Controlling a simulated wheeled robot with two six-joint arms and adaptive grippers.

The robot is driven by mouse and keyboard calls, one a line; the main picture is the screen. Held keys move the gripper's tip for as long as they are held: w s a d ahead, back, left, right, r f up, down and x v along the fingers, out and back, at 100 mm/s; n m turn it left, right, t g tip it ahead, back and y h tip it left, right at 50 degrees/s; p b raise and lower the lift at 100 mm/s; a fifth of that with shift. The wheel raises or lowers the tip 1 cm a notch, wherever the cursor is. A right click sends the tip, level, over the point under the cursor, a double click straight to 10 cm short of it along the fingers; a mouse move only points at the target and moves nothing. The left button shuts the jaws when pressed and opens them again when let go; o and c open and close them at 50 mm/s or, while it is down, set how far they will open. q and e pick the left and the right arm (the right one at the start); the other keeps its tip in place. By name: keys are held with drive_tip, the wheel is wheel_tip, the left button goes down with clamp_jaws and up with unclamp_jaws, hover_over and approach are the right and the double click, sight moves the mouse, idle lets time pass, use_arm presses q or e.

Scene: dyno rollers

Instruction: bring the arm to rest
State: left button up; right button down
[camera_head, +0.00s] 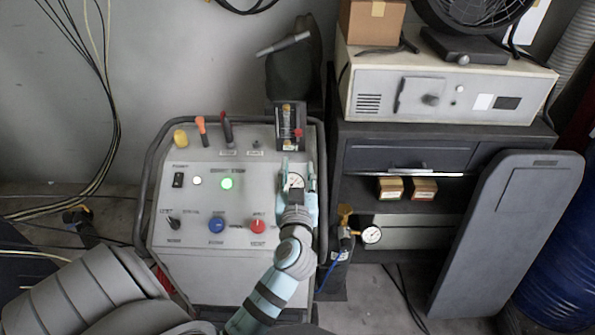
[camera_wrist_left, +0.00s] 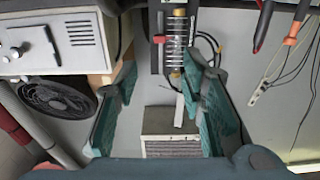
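My left arm comes up from the bottom middle of the head view. Its teal left gripper (camera_head: 298,174) is over the upper right part of the grey control panel (camera_head: 185,260), in front of a small round gauge. In the left wrist view the two teal fingers of the left gripper (camera_wrist_left: 159,68) stand wide apart with nothing held between them. I cannot tell from these views whether the fingers touch the panel. My right gripper does not show in either view.
The panel carries a lit green button (camera_head: 226,183), a blue knob (camera_head: 216,226), a red knob (camera_head: 257,226) and upright levers. A red-knobbed slider unit (camera_head: 291,128) stands just beyond the gripper. A dark cabinet (camera_head: 390,150) and a leaning grey board (camera_head: 505,235) are at right.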

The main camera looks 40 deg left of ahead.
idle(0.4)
use_arm(q)
drive_tip(key=s+d+f+m+g+h, duration=0.25)
drive_tip(key=s+f+g+h, duration=0.3)
drive_tip(key=s+f, duration=0.7)
drive_tip(key=s+d+f+m+g+h, duration=0.2)
drive_tip(key=s+d+f+m+g, duration=0.15)
drive_tip(key=s, duration=0.25)
drive_tip(key=s+d+f+m+g+h, duration=0.2)
drive_tip(key=s+d+h, duration=0.15)
drive_tip(key=s, duration=0.35)
wheel_tip(320, 180, down, 20)
drive_tip(key=a+g+y, duration=0.1)
drive_tip(key=s+a+f+g, duration=0.1)
drive_tip(key=s+f, duration=1.1)
drive_tip(key=s, duration=0.3)
drive_tip(key=shift+f, duration=0.35)
